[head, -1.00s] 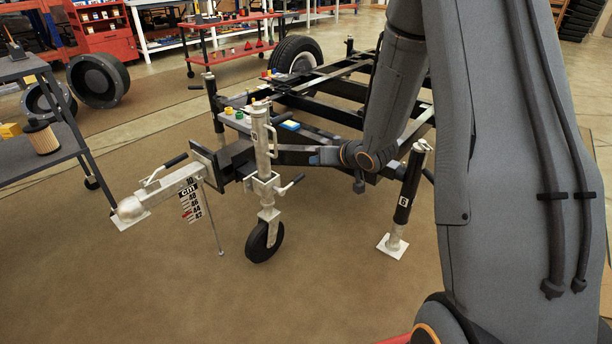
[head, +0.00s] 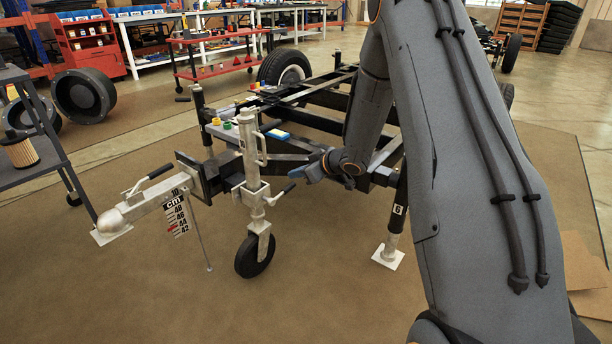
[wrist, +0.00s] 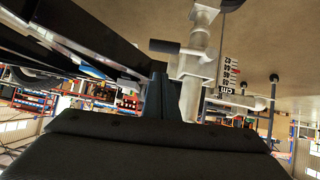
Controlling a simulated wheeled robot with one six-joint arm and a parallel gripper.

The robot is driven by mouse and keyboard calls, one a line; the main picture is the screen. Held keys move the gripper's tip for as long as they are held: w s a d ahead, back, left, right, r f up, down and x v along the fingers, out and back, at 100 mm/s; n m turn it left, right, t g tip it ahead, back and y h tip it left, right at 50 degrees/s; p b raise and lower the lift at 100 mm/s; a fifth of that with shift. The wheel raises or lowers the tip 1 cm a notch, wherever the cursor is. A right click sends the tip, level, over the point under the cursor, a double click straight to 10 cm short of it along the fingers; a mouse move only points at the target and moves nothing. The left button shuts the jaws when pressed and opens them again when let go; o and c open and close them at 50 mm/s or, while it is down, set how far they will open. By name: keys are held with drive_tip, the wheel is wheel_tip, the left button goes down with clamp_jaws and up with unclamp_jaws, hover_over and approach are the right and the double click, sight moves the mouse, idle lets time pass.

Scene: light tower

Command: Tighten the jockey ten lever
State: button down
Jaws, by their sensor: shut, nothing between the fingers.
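The silver jockey post (head: 248,150) stands upright at the front of the black trailer frame, with the black jockey wheel (head: 255,254) below. The clamp lever, with a dark grip (head: 289,188), sticks out to the right of the clamp (head: 254,195). My gripper (head: 306,173) is shut and empty, just above and right of the lever's grip in the head view. Contact cannot be told. In the wrist view, where the scene is upside down, the lever's grip (wrist: 164,46) shows just beyond and above my narrow shut fingers (wrist: 158,88).
The silver coupling (head: 125,210) with its black-gripped handle and a number scale (head: 177,215) lies to the left. A support leg (head: 393,225) marked 6 stands to the right. A grey cart (head: 35,150) stands at far left. Floor in front is clear.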

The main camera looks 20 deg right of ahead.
sight(282, 194)
drive_tip(key=shift+w+a+f+b, duration=0.1)
drive_tip(key=shift+w+f+b, duration=0.15)
drive_tip(key=shift+f, duration=0.45)
drive_tip(key=shift+w+a+f+b, duration=0.15)
drive_tip(key=shift+f+b, duration=0.15)
drive_tip(key=shift+f, duration=0.45)
drive_tip(key=shift+w+f+b, duration=0.2)
drive_tip(key=shift+f+b, duration=0.1)
drive_tip(key=shift+f, duration=0.4)
